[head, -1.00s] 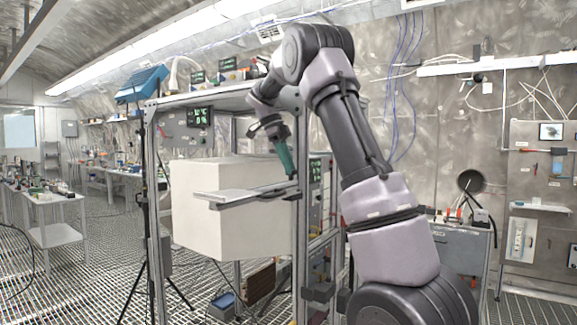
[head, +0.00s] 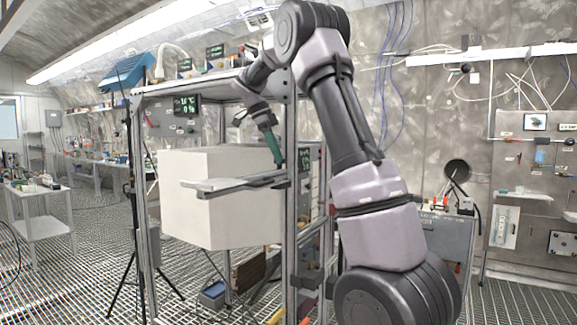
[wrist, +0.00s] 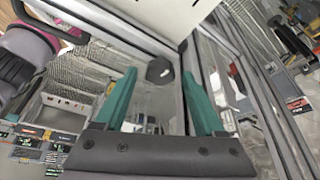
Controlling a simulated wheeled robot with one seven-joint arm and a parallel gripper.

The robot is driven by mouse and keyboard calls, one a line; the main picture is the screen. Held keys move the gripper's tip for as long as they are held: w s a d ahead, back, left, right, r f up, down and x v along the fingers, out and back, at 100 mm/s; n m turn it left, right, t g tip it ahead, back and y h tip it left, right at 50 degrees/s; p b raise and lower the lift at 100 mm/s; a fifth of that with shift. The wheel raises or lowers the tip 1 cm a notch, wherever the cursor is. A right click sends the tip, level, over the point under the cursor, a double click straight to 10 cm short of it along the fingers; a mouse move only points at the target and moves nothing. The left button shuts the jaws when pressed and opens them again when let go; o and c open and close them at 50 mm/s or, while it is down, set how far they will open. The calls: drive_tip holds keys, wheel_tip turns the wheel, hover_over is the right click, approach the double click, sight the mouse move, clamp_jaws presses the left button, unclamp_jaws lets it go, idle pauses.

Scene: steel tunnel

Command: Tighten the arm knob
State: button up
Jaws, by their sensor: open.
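A dark, many-sided knob (wrist: 159,70) shows in the wrist view, between and beyond the tips of my two green fingers. My gripper (wrist: 160,76) is open and empty, with a wide gap between the fingers. I cannot tell how far the knob lies beyond the fingertips. In the head view my gripper (head: 277,160) points down beside the frame post, just above the inner end of a flat grey metal arm (head: 225,185). The knob cannot be made out in the head view.
A large white block (head: 190,215) stands behind the grey arm. A metal frame post (head: 290,215) is close beside my gripper. A small display (head: 187,105) hangs on the frame. A thin black stand (head: 130,200) is at the left. A tool cabinet (head: 445,240) stands at the right.

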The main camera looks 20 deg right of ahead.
drive_tip(key=n, duration=0.2)
drive_tip(key=n+t, duration=0.1)
drive_tip(key=n, duration=0.1)
drive_tip(key=shift+s+t, duration=0.2)
drive_tip(key=shift+t, duration=0.1)
drive_tip(key=n, duration=0.2)
drive_tip(key=n+t, duration=0.1)
drive_tip(key=n, duration=0.1)
drive_tip(key=shift+s+d+t, duration=0.1)
drive_tip(key=shift+s+t, duration=0.1)
drive_tip(key=shift+t, duration=0.1)
drive_tip(key=n+t, duration=0.1)
drive_tip(key=n, duration=0.2)
drive_tip(key=shift+s+n, duration=0.1)
drive_tip(key=shift+n, duration=0.3)
drive_tip(key=n, duration=0.2)
drive_tip(key=n+t+y, duration=0.1)
drive_tip(key=n, duration=0.1)
drive_tip(key=shift+d+t+y, duration=0.15)
drive_tip(key=shift+t+y, duration=0.15)
drive_tip(key=v, duration=1.1)
drive_tip(key=s+a+f+n+t+y, duration=0.1)
drive_tip(key=s+f, duration=0.4)
drive_tip(key=s, duration=0.7)
drive_tip(key=s+a+f+n+t+y, duration=0.1)
drive_tip(key=s+a+f+n+y, duration=0.2)
drive_tip(key=s, duration=0.9)
drive_tip(key=shift+s+a+f+n+t+y, duration=0.3)
drive_tip(key=shift+f+n+t+y, duration=0.1)
drive_tip(key=shift+f, duration=1.4)
